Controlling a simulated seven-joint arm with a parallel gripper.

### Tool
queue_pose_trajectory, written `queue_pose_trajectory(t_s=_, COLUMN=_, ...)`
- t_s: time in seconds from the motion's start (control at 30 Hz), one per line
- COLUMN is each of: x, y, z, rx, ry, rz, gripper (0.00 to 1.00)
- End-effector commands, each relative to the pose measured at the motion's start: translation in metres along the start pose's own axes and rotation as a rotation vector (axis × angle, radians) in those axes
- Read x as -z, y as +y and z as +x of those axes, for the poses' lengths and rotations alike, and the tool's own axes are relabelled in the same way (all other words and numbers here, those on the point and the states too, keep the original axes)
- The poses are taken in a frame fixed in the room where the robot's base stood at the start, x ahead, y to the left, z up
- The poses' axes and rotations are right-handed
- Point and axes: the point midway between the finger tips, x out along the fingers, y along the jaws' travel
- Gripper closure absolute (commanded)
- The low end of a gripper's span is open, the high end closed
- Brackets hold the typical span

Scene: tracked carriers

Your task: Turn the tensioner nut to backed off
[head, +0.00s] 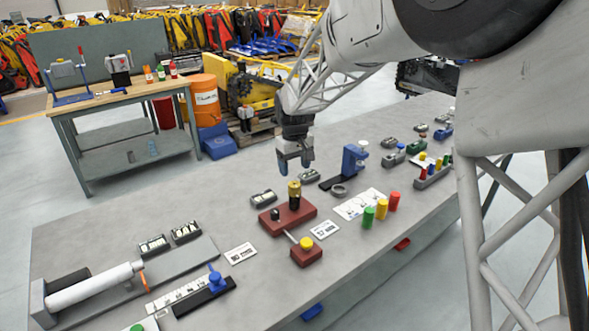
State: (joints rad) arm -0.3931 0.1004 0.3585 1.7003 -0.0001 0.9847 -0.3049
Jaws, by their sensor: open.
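My gripper (296,167) hangs fingers down over the bench, open and empty. A brass-topped dark post (294,190) stands upright on a dark red block (302,218) just below the fingertips, with a small gap between. The brass top looks like the tensioner nut, but I cannot read any marking that says so. A small black knob sits on the left of the same block. A rod runs from near this block to a smaller red block (307,257) with a yellow knob (306,243). The nut's turned position cannot be told.
Green, orange and red cylinders (381,208) stand right of the block, by a white printed sheet (360,204). A blue upright fixture (354,160) stands behind. A white roller (95,285) and a blue-knobbed slide (214,281) lie front left. Bare grey bench (130,217) lies at left.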

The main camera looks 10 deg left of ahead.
Motion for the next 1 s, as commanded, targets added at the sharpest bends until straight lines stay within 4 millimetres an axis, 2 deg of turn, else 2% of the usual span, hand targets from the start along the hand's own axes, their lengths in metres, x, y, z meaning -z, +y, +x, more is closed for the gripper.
queue_pose_trajectory(t_s=0.17, x=0.0000, y=-0.0002, z=-0.0002, rx=0.000, ry=0.000, rz=0.048, gripper=0.33)
queue_pose_trajectory(t_s=0.37, x=0.0000, y=-0.0007, z=-0.0007, rx=0.000, ry=0.000, rz=0.214, gripper=0.33)
queue_pose_trajectory(t_s=1.0, x=0.0000, y=-0.0031, z=-0.0048, rx=0.001, ry=0.003, rz=1.041, gripper=0.33)
